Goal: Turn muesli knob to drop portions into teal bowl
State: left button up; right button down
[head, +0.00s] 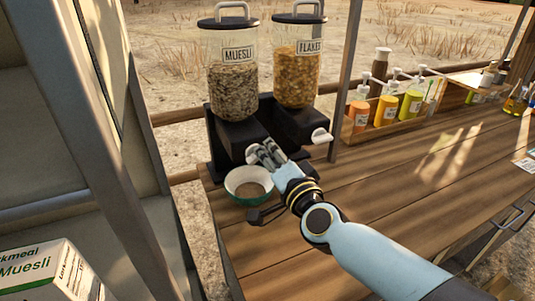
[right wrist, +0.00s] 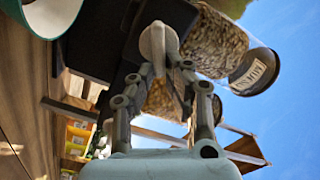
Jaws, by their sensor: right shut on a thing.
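The muesli dispenser (head: 232,88) is a clear labelled cylinder on a black stand. Its white knob (right wrist: 158,42) sits low on the front and also shows in the head view (head: 252,155), partly covered by my fingers. My right gripper (head: 264,152) is shut on this knob; the right wrist view shows the knob between the fingertips. The teal bowl (head: 250,201) stands upright on the counter below the muesli outlet, with brown content inside. Its rim also shows at the top left of the right wrist view (right wrist: 58,28). My left gripper is in neither view.
The flakes dispenser (head: 297,75) stands right beside the muesli, with its own white knob (head: 321,136). A wooden tray of bottles (head: 372,143) is farther right. A post (head: 345,75) rises behind my arm. The wooden counter (head: 420,180) is largely clear. A muesli box (head: 40,272) is lower left.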

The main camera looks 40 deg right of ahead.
jog(key=m+b, duration=0.1)
jog(key=m, duration=0.2)
jog(key=f+m, duration=0.1)
jog(key=m, duration=0.1)
jog(key=shift+d+f+m+b, duration=0.15)
jog(key=shift+m+b, duration=0.2)
jog(key=shift+m, duration=0.05)
dwell(0.4)
jog(key=c, duration=1.4)
grip_release()
jog(key=shift+o, duration=0.2)
jog(key=shift+s, duration=0.1)
jog(key=v, duration=1.2)
